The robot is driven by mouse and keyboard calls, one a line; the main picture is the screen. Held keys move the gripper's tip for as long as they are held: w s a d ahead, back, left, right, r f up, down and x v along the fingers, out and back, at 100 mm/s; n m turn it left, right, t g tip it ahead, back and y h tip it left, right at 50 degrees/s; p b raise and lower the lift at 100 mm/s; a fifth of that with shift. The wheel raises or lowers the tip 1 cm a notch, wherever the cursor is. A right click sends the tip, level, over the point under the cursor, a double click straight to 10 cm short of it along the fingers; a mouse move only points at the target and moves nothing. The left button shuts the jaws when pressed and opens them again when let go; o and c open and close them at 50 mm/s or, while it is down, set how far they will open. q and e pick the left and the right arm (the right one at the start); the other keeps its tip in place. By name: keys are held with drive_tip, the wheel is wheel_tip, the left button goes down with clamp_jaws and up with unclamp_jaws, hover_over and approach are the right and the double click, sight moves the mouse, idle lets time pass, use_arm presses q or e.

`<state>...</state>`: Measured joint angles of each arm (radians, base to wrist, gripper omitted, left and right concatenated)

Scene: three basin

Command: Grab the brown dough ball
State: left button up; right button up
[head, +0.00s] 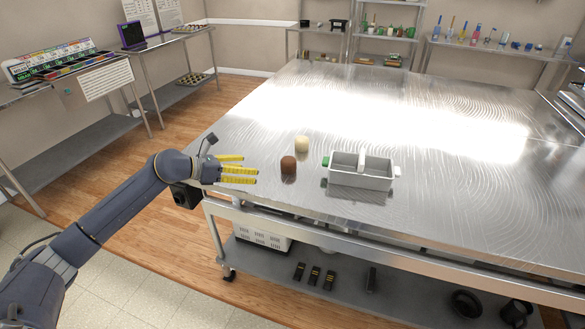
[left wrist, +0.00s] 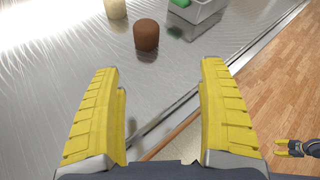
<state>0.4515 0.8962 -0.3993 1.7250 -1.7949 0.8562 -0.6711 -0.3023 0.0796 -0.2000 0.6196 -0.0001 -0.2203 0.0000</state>
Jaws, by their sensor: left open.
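The brown dough ball (head: 288,165) sits on the metal table near its left front edge. It also shows at the top centre of the left wrist view (left wrist: 146,36), where it looks like a short rounded cylinder. My left gripper (head: 252,172) is open and empty, with yellow fingers, just left of the brown dough ball and apart from it. In the left wrist view the ball lies beyond the open fingertips (left wrist: 160,72). My right gripper (left wrist: 287,148) shows small at the right of that view, with its yellow fingers apart and nothing between them.
A cream dough ball (head: 301,144) sits behind the brown one. A grey divided basin (head: 360,182) with a green tab at its left and a white one at its right stands to the right. The table's front edge (head: 400,236) is close. The table behind is clear.

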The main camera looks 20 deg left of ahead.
use_arm(q)
drive_tip(key=w+r+m, duration=0.1)
drive_tip(key=w, duration=0.2)
approach(286, 160)
drive_tip(key=shift+t, duration=0.4)
drive_tip(key=x, duration=0.4)
drive_tip(key=shift+s+d+f, duration=0.1)
drive_tip(key=shift+s+f, duration=0.05)
drive_tip(key=shift+f, duration=0.05)
drive_tip(key=shift+y, duration=0.3)
drive_tip(key=shift+x, duration=3.4)
drive_tip(key=shift+s+d, duration=0.1)
drive_tip(key=shift+c, duration=0.3)
drive_tip(key=c, duration=1.3)
